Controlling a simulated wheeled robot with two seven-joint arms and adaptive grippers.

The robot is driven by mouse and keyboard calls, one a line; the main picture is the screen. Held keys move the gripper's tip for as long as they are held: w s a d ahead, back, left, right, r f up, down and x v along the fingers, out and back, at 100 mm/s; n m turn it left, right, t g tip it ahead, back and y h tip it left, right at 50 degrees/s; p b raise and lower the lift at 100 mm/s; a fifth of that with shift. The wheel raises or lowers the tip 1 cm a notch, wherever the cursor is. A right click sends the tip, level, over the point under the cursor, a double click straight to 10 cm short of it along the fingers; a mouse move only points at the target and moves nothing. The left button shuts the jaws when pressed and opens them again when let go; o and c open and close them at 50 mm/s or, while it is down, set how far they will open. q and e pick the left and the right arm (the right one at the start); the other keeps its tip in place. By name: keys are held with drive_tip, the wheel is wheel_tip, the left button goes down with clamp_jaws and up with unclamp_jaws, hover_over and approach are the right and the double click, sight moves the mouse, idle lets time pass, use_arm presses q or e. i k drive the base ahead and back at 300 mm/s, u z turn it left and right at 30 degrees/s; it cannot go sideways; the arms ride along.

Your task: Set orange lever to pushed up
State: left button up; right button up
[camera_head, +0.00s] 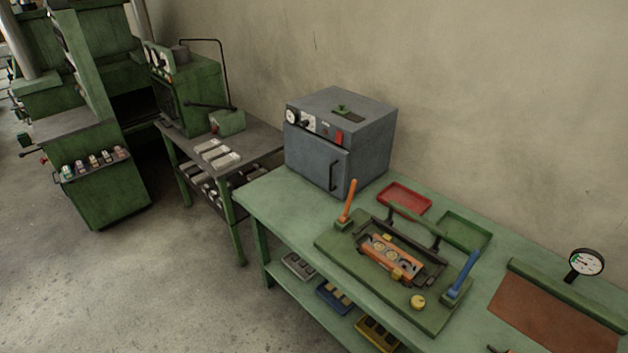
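The orange lever (348,200) stands on a small green block at the left corner of a green fixture board (335,244) on the workbench. Its handle points up and leans slightly to the right. A blue lever (464,272) stands at the right side of the same board, also leaning right. Between them an orange part with round openings (391,259) sits in a dark frame with a raised bar.
A grey oven-like box (365,140) stands behind the orange lever. A red tray (404,199) and a green tray (464,231) lie behind the board. A dial gauge (586,263) and a brown mat (545,318) are at right. Floor left of the bench is clear.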

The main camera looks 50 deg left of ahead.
sight(343, 218)
drive_tip(key=u, duration=0.8)
drive_tip(key=i, duration=0.85)
drive_tip(key=u, duration=0.85)
